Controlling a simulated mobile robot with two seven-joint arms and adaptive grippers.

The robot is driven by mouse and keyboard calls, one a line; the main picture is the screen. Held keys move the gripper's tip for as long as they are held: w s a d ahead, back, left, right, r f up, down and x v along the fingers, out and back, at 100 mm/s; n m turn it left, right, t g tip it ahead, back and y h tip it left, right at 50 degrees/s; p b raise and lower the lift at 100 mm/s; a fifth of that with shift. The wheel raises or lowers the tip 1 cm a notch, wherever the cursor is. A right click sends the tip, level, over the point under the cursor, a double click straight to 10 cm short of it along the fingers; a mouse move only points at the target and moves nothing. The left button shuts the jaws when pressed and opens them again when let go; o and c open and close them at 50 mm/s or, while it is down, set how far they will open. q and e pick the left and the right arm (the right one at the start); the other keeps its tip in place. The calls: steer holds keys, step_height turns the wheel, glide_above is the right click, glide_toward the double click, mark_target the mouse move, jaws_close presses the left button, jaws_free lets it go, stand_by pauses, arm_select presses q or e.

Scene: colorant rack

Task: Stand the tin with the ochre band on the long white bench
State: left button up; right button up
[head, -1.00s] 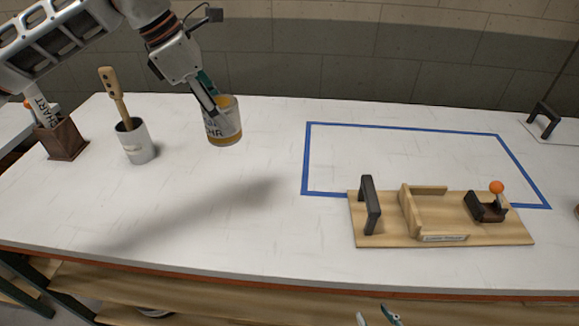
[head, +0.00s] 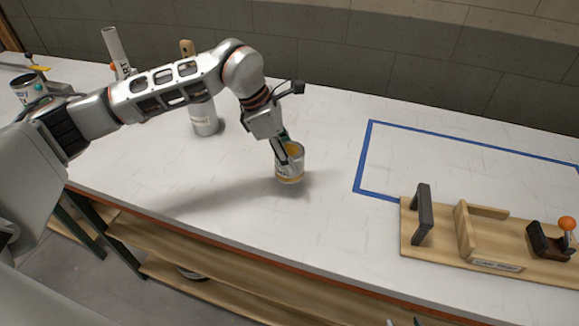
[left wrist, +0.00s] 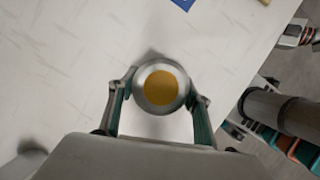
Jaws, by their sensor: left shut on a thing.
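The tin with the ochre band (head: 289,167) is upright over the long white bench (head: 240,200), left of the blue outline. Its base is at or very near the bench top; I cannot tell whether it touches. My left gripper (head: 283,150) is shut on the tin from above and behind. In the left wrist view the tin (left wrist: 161,88) shows from above, its round ochre top between the two fingers. Only slivers of my right gripper (head: 403,322) show at the bottom edge of the head view, too little to tell its state.
A blue outline (head: 362,160) marks the bench to the right. A wooden board with dark brackets (head: 425,250) stands at the front right. A pale cup (head: 204,121) with a wooden-handled tool stands behind my left arm. Bench around the tin is clear.

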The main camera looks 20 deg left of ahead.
arm_select(q)
step_height(320, 180, down, 4)
steer(key=shift+r, duration=0.25)
steer(key=shift+f, duration=0.15)
steer(key=shift+f, duration=0.2)
steer(key=o, duration=1.2)
steer(key=shift+r, duration=0.1)
